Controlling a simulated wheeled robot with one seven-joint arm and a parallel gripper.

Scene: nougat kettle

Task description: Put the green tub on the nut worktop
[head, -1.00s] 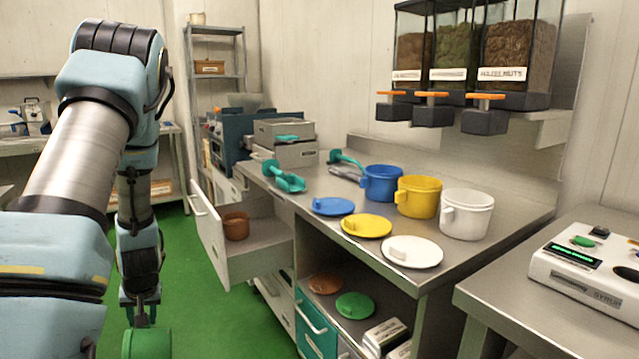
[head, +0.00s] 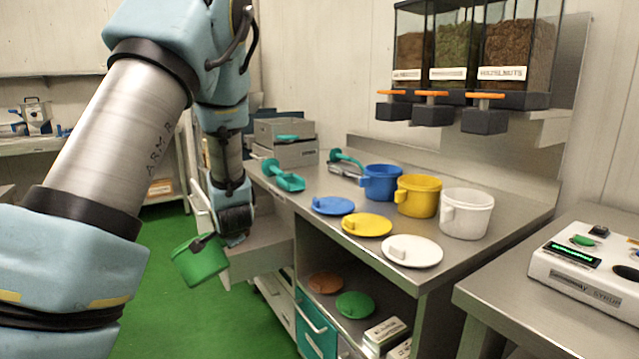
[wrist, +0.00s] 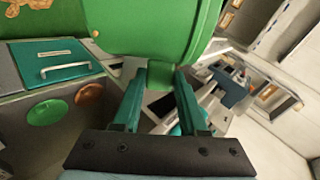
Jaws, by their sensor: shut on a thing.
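The green tub (head: 200,262) is held by my gripper (head: 210,240), tilted, in front of the open drawer and below the level of the worktop. In the wrist view the tub (wrist: 150,28) fills the top middle, and the two fingers of my gripper (wrist: 160,85) close on it at its lower edge. The steel nut worktop (head: 315,228) stands to the right of the tub, under the nut dispensers. The exact grip point on the tub is partly hidden in the head view.
On the worktop stand blue (head: 381,183), yellow (head: 418,197) and white (head: 466,214) tubs, with matching lids in front. A teal scoop (head: 284,177) lies at the left. The open drawer (head: 262,248) juts out. A green lid (head: 355,304) is on the shelf below.

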